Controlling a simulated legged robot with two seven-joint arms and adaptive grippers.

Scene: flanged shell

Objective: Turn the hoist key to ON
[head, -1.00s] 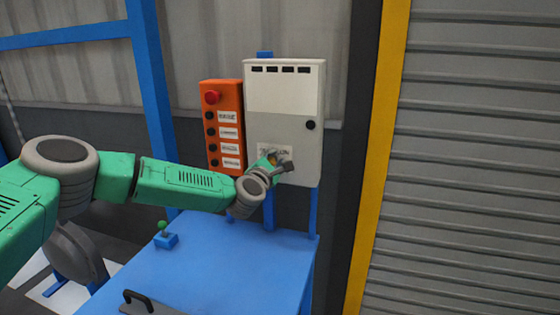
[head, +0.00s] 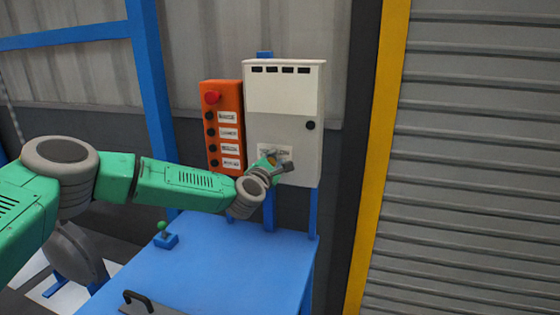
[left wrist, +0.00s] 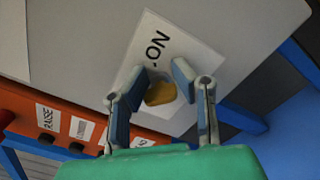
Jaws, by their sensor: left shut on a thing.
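The hoist key (left wrist: 160,93) shows as a yellow-brown piece between the fingers of my left gripper in the left wrist view. My left gripper (left wrist: 158,88) is shut on it, with a finger on each side. Behind it is a white label (left wrist: 196,62) with "ON" readable; the rest of the label is covered by the fingers. In the head view my left gripper (head: 273,160) is at the lower part of the white control box (head: 285,95), and it mostly hides the key. The key's exact angle is hard to tell. My right gripper is not in view.
An orange button panel (head: 225,130) with a red button stands left of the box. A blue table (head: 215,265) lies below, with a small green-knobbed joystick (head: 165,236) and a dark handle (head: 138,298). A yellow post (head: 377,150) and shutter are at the right.

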